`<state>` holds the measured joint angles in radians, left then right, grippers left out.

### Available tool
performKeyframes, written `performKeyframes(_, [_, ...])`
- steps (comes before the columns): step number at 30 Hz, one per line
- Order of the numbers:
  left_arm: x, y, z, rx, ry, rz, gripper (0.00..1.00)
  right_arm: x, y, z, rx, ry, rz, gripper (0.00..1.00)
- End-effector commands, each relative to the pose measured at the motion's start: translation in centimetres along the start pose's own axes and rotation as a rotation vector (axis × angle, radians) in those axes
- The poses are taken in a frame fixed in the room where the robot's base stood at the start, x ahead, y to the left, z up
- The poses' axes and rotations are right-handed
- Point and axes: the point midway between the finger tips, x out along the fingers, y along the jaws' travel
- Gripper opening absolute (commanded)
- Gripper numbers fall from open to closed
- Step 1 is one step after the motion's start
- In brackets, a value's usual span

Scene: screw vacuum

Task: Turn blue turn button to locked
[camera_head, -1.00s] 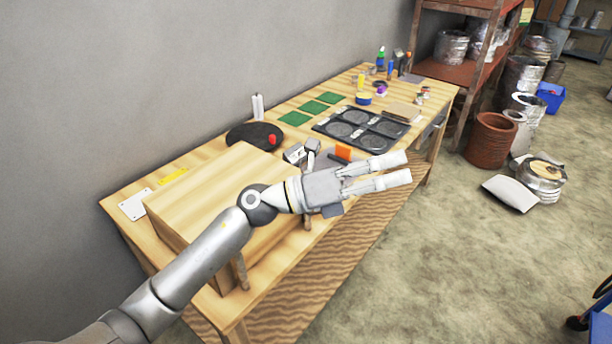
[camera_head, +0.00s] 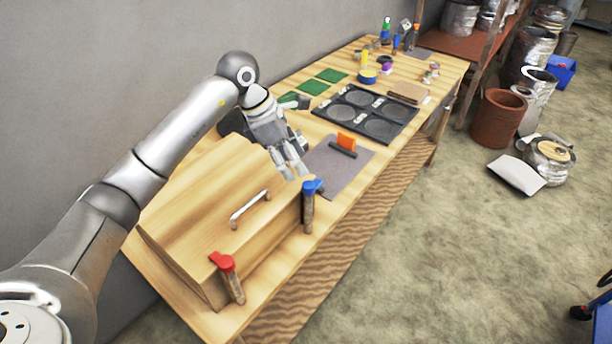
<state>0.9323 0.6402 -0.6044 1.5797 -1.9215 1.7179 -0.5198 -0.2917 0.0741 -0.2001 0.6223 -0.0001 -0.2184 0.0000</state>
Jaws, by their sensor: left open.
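The blue turn button (camera_head: 313,187) sits on top of a brown upright post at the right front corner of the wooden box (camera_head: 195,205). Its blue lever points sideways to the right. My left gripper (camera_head: 292,172) is just up and to the left of the blue button, fingers pointing down toward the box's right edge. Its fingers are apart, with nothing seen between them. I cannot tell whether it touches the box. My right gripper is out of view.
A red turn button (camera_head: 222,262) stands at the box's front left corner, and a metal handle (camera_head: 249,206) lies between the two. A grey mat (camera_head: 340,180) with an orange-handled tool (camera_head: 345,143) and a black tray (camera_head: 392,110) lie beyond.

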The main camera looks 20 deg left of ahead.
Motion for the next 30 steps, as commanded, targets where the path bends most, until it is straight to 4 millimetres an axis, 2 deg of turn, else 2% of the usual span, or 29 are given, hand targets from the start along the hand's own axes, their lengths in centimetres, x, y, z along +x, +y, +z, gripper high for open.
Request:
performKeyframes(3, [2.3,-0.2,0.1,-0.001,0.0,-0.008,0.49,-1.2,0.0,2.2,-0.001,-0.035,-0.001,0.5])
performKeyframes(6, [4.2,-0.2,0.2,-0.002,0.0,-0.006,0.49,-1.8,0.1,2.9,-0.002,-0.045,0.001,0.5])
performKeyframes(9, [5.8,-0.1,0.1,-0.002,0.0,-0.005,0.49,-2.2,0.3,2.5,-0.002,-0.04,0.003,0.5])
performKeyframes(12, [7.1,-0.1,0.1,-0.001,-0.002,-0.004,0.49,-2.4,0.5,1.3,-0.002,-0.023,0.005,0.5])
performKeyframes(17, [8.1,-0.1,0.1,0.0,-0.003,-0.002,0.49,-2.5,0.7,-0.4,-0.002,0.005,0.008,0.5])
performKeyframes(25, [8.2,-0.1,0.1,0.0,-0.003,-0.001,0.49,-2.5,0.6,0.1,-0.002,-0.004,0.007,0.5])
performKeyframes(30, [8.2,-0.1,0.1,0.0,-0.003,-0.001,0.27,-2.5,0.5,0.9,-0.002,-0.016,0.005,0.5])
